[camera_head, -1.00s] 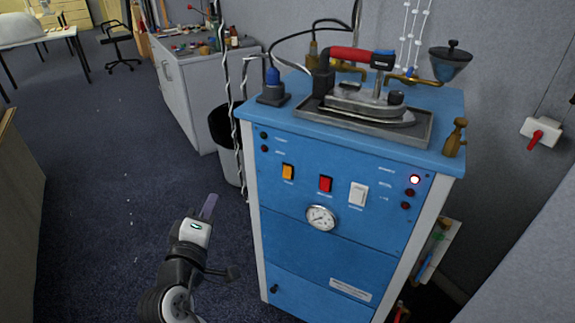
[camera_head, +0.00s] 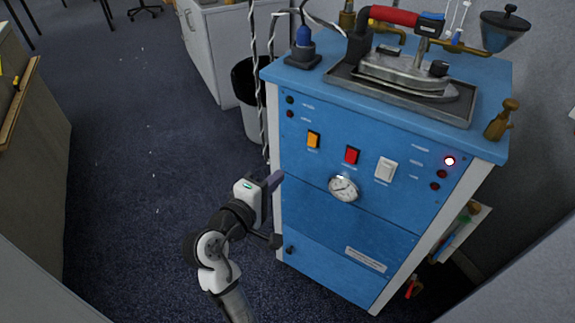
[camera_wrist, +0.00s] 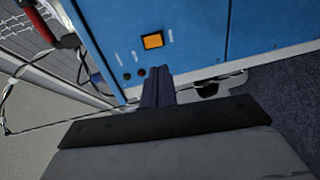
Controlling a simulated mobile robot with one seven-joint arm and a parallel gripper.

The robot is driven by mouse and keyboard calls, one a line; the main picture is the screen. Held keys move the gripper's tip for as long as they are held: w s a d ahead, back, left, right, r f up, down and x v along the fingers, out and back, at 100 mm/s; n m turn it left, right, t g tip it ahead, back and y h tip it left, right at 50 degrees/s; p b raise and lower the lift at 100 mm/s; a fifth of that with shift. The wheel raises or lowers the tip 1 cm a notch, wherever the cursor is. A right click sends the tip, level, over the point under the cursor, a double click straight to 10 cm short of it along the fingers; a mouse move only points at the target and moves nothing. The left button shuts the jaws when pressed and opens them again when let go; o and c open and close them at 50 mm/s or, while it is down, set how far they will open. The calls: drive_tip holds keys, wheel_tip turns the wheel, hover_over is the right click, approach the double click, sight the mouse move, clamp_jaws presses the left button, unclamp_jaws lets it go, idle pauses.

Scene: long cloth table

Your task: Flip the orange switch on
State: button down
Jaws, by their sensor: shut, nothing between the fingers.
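The orange switch (camera_head: 313,140) is on the upper left of the blue cabinet's front panel, left of a red switch (camera_head: 351,155) and a white switch (camera_head: 386,169). In the wrist view the orange switch (camera_wrist: 153,41) shows ahead of the fingers, slightly left of centre. My gripper (camera_head: 275,180) is shut and empty. In the head view it is at the cabinet's left edge, below and left of the orange switch. In the wrist view its fingertips (camera_wrist: 157,75) look apart from the switch. I cannot tell which way the switch is tipped.
The blue cabinet (camera_head: 330,235) carries an iron (camera_head: 408,75) with a red handle on a metal tray. Carpet at left is clear.

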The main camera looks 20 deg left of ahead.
sight(311, 146)
drive_tip(key=w+p, duration=0.1)
drive_tip(key=w, duration=0.3)
drive_tip(key=w+d+p, duration=0.1)
drive_tip(key=w, duration=0.3)
drive_tip(key=w+f+p, duration=0.1)
drive_tip(key=w, duration=0.3)
drive_tip(key=shift+d+f, duration=0.1)
drive_tip(key=shift+d, duration=0.25)
drive_tip(key=shift+w+f, duration=0.15)
drive_tip(key=shift+w, duration=0.2)
drive_tip(key=shift+w+d+b, duration=0.1)
drive_tip(key=shift+w+b, duration=0.05)
drive_tip(key=shift+b, duration=0.35)
drive_tip(key=shift+f, duration=0.2)
